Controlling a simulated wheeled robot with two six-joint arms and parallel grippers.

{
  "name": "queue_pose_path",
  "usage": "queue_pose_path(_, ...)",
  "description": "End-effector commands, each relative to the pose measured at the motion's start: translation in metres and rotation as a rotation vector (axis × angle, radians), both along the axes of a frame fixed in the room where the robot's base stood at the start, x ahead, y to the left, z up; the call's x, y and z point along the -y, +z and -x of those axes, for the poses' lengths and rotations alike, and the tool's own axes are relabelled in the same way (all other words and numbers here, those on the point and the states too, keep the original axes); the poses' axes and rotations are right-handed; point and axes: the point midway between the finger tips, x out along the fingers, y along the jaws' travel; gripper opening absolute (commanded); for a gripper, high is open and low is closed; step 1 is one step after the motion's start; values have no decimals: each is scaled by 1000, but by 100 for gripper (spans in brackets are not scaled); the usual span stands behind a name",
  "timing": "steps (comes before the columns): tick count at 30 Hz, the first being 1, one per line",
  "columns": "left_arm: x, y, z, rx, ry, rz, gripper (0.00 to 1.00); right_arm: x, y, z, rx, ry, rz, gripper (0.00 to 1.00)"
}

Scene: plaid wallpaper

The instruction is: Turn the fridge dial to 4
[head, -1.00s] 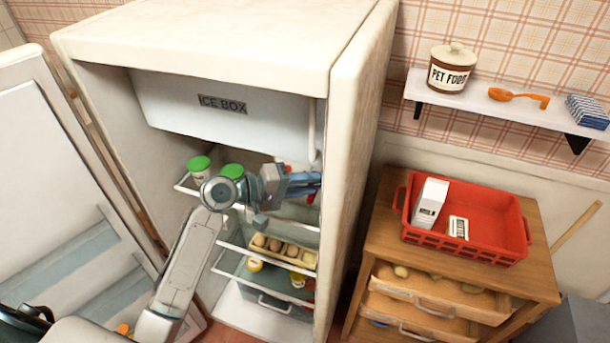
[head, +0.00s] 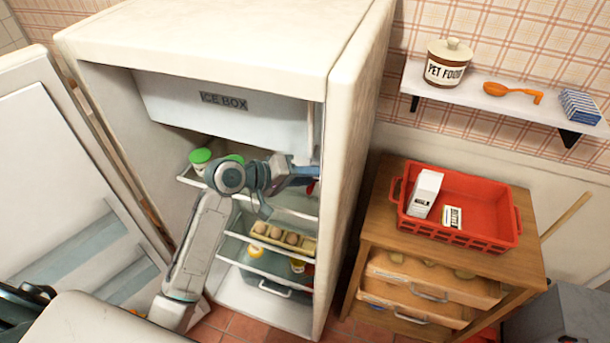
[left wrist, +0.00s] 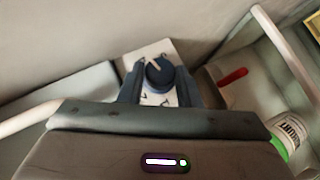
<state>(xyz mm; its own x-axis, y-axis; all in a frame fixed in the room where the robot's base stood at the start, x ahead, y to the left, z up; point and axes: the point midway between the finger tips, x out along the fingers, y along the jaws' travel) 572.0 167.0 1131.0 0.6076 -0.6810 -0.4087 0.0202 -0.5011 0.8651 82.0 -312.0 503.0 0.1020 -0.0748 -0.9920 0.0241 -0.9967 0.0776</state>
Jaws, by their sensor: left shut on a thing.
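The fridge (head: 356,130) stands open, with my left arm reaching inside below the ice box (head: 222,101). In the left wrist view the dial (left wrist: 159,73) is a dark round knob with a pale pointer line on a white plate (left wrist: 160,97) with dark markings. The markings are too small and partly covered to read. My left gripper (left wrist: 160,80) has its two fingers on either side of the dial and is shut on it. In the head view my left gripper (head: 312,172) is at the fridge's right inner wall, and the dial is hidden there. My right gripper is not in view.
Green-lidded jars (head: 200,158) stand on the upper shelf, near my arm. An egg tray (head: 283,238) is on a lower shelf. The open fridge door (head: 75,180) is at left. A red crate (head: 470,195) sits on the wooden drawers at right.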

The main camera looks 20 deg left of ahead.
Motion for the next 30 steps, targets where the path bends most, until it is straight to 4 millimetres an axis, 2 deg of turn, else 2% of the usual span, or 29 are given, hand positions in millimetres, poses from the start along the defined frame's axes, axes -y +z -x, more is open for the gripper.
queue_pose_path(1,0,3,-1,7,2,1,8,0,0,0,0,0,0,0)
queue_pose_path(2,0,3,-1,8,3,2,36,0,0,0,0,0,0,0)
queue_pose_path(4,0,3,-1,7,2,1,50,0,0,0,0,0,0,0)
queue_pose_path(5,0,3,-1,7,2,1,52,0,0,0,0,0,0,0)
queue_pose_path(16,-4,1,2,4,1,-2,52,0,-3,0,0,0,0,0)
queue_pose_path(30,-44,23,37,5,1,-7,52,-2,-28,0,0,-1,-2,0)
